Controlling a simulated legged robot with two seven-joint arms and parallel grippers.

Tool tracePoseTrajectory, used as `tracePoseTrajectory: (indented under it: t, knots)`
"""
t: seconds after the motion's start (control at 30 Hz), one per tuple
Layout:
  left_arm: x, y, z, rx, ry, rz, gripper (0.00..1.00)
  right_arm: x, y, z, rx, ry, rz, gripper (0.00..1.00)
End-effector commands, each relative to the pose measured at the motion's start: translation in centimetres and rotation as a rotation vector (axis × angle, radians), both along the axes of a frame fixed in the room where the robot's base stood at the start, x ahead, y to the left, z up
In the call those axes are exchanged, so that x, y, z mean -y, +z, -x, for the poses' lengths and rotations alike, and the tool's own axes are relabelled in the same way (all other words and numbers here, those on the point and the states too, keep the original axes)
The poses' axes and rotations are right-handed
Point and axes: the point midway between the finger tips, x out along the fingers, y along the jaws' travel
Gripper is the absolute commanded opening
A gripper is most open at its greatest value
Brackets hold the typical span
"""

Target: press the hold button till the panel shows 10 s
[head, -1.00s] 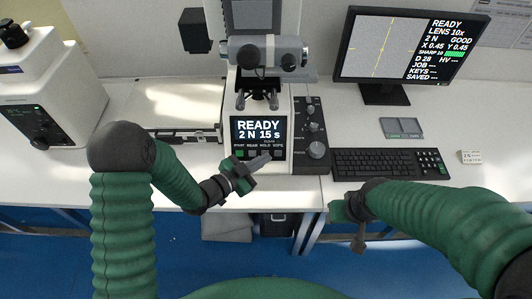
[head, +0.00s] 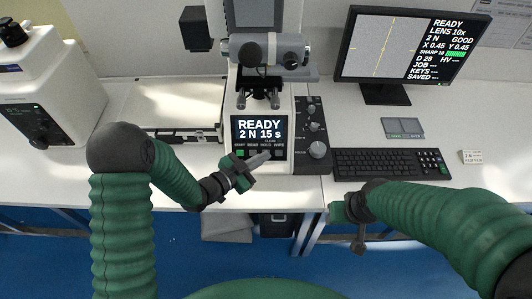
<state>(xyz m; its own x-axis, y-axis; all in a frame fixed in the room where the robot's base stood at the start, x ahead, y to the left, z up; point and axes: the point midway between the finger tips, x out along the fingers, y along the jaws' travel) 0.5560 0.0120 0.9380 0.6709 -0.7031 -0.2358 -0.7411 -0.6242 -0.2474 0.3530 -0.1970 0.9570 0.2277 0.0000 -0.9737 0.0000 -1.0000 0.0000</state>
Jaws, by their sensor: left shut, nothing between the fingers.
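The tester's panel (head: 259,130) reads READY, 2 N, 15 s. Below it is a row of small buttons, with the green START button (head: 240,153) at the left and the WIPE button (head: 279,153) at the right. My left gripper (head: 266,156) is shut and empty, its fingertips in front of the row at the HOLD label (head: 266,146). They cover the hold button, and I cannot tell whether they touch it. My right gripper (head: 360,246) is away from the panel, beyond the table's front edge; its jaw opening is unclear.
Knobs (head: 318,150) stand right of the panel, and the microscope head (head: 265,52) is above it. A keyboard (head: 390,163) and monitor (head: 408,50) are to the right. A white instrument (head: 45,90) stands at the left.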

Motion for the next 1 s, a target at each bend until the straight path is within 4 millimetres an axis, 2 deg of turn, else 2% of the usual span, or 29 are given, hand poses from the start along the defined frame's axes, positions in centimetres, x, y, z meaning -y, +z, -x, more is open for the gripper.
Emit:
tracePoseTrajectory:
  t: [0.4, 0.73, 1.0]
  knots:
    - [0.0, -0.1, -0.2, 0.0, 0.001, -0.001, 0.0, 0.0, -0.1, 0.0, 0.0, 0.0, 0.0, 0.48]
    - [0.2, 0.7, 1.0, 0.0, 0.001, 0.0, 0.0, 0.0, 0.5, 0.0, 0.0, 0.0, 0.0, 0.48]
    - [0.2, 0.7, 1.1, 0.0, 0.001, 0.0, 0.0, 0.0, 0.5, 0.0, 0.0, 0.0, 0.0, 0.48]
